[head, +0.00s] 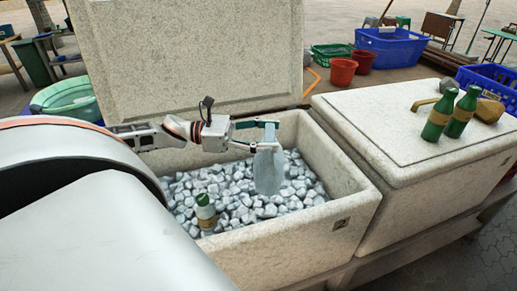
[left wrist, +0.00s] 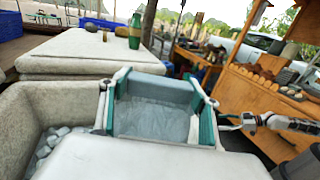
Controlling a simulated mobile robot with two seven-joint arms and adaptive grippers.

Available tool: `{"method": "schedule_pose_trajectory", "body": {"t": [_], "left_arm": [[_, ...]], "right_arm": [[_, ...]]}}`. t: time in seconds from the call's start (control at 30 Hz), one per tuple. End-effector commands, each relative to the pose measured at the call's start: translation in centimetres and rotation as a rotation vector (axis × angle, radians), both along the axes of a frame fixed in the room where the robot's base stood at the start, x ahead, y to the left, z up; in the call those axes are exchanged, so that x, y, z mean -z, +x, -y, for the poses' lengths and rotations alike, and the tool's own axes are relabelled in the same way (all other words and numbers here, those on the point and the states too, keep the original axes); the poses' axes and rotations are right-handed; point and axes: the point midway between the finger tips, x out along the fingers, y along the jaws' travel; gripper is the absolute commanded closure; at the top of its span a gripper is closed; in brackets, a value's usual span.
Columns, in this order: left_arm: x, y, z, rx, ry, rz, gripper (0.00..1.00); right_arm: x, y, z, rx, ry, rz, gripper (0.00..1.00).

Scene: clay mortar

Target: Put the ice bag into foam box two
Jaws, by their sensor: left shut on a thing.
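My left gripper (head: 262,130) is shut on the pale blue, translucent ice bag (head: 269,171), which hangs upright below the fingers. The bag is over the ice inside the open foam box two (head: 290,255), marked with a 2 on its front. I cannot tell whether its lower end touches the ice. In the left wrist view, the ice bag (left wrist: 152,121) spans between the green fingers of the left gripper (left wrist: 157,95). What looks like my right gripper (left wrist: 236,122) shows small at the right of that view, its opening unclear.
Ice chunks (head: 240,200) and a green bottle (head: 204,212) lie in the box. Its raised lid (head: 190,55) stands behind. A closed foam box (head: 400,125) to the right carries two green bottles (head: 448,116). Red buckets (head: 342,71) and a blue tub (head: 393,48) stand behind.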

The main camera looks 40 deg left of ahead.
Motion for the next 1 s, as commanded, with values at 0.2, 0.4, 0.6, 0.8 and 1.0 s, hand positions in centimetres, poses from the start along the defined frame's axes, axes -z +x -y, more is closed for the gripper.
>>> {"method": "schedule_pose_trajectory", "body": {"t": [0.2, 0.4, 0.6, 0.8, 1.0], "left_arm": [[4.7, 0.1, 0.0, 0.000, -0.004, 0.002, 0.94], [8.9, 0.2, -0.1, -0.001, -0.005, 0.003, 0.94], [11.5, 0.2, 0.0, -0.001, -0.004, 0.005, 0.94], [12.3, 0.1, 0.0, 0.000, -0.004, 0.005, 0.94], [14.5, 0.1, 0.0, -0.001, -0.004, 0.002, 0.94]], "right_arm": [[2.2, -0.3, 0.2, 0.002, -0.004, -0.012, 0.35], [4.0, -0.7, 0.3, 0.003, -0.007, -0.024, 0.35], [4.8, -0.9, 0.3, 0.003, -0.006, -0.029, 0.35], [4.8, -0.8, 0.2, 0.005, -0.004, -0.027, 0.35], [5.2, -0.7, 0.2, 0.005, -0.002, -0.023, 0.35]]}}
